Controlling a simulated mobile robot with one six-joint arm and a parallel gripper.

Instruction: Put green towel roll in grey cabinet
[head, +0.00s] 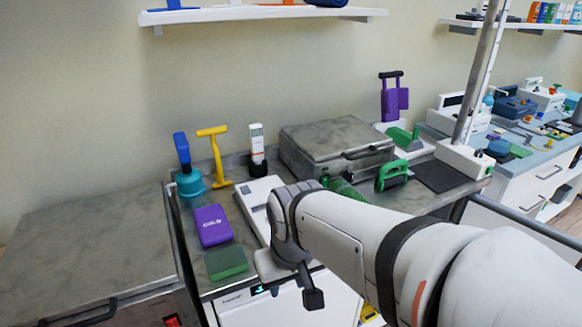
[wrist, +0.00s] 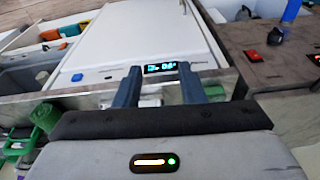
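A dark green rolled shape (head: 345,188), probably the green towel roll, lies on the counter just behind my arm in the head view, partly hidden by it. A green rounded thing (wrist: 46,117) shows at the left of the wrist view; I cannot tell if it is the same one. A grey box-like cabinet (head: 325,137) with a dark front handle stands on the counter against the wall, its top closed. My gripper (head: 288,283) is over the counter's front, apart from the roll. In the wrist view its two fingers (wrist: 158,85) are spread with nothing between them.
A purple box (head: 212,226), a green block (head: 227,262), a yellow tool (head: 215,155) and a teal bottle (head: 188,181) stand left of my arm. The grey worktop (head: 85,245) at far left is bare.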

